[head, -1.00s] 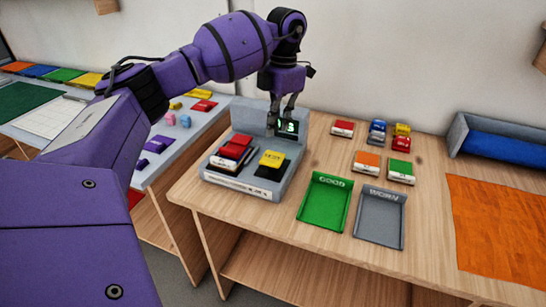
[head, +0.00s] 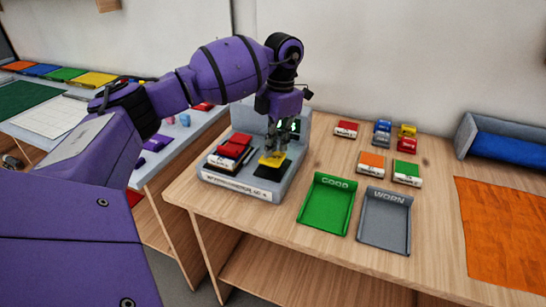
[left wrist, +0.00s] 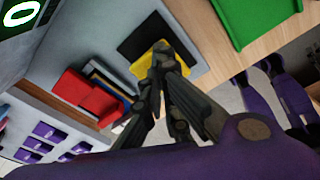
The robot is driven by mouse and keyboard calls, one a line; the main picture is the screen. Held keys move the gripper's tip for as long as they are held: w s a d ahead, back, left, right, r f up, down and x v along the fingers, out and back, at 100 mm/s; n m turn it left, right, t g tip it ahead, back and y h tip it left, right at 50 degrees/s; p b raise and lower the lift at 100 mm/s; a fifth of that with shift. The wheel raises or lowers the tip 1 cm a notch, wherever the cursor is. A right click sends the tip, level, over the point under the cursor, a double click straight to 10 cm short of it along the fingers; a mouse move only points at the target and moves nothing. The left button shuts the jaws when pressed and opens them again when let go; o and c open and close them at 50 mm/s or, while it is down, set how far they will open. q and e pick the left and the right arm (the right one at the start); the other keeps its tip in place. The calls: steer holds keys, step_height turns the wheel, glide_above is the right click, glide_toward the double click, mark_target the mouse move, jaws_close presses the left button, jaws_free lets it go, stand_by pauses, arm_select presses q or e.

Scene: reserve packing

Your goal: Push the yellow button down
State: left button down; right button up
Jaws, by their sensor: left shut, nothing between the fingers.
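The yellow button (head: 272,160) sits on a black base (head: 271,171) on the right part of a grey device (head: 228,189). My left gripper (head: 277,151) is shut and empty, pointing down, with its fingertips at the button's top. In the left wrist view the fingertips (left wrist: 163,47) overlap the yellow button (left wrist: 142,66) and hide part of it. I cannot tell whether they touch it or how far down the button is. My right gripper is not in view.
A stack with red items (head: 234,146) stands left of the button on the device. A dark display (head: 294,126) is partly hidden behind my gripper. A green tray (head: 325,228) and a grey tray (head: 384,245) lie to the right. Several small boxes stand behind them.

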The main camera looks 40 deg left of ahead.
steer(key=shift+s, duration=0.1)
arm_select(q)
steer(key=shift+f+b, duration=0.35)
steer(key=shift+f, duration=1.1)
steer(key=shift+w+d+r, duration=0.25)
steer(key=shift+w, duration=0.5)
steer(key=shift+w+d+r, duration=0.2)
steer(key=shift+w+r, duration=0.05)
steer(key=shift+w, duration=0.45)
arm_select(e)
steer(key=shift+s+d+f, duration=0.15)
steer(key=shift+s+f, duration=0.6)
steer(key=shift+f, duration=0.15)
arm_select(q)
steer(key=shift+r, duration=0.1)
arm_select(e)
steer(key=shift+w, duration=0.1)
arm_select(q)
steer(key=shift+r, duration=0.1)
step_height(320, 180, up, 12)
steer(key=w, duration=0.1)
steer(key=shift+d, duration=0.1)
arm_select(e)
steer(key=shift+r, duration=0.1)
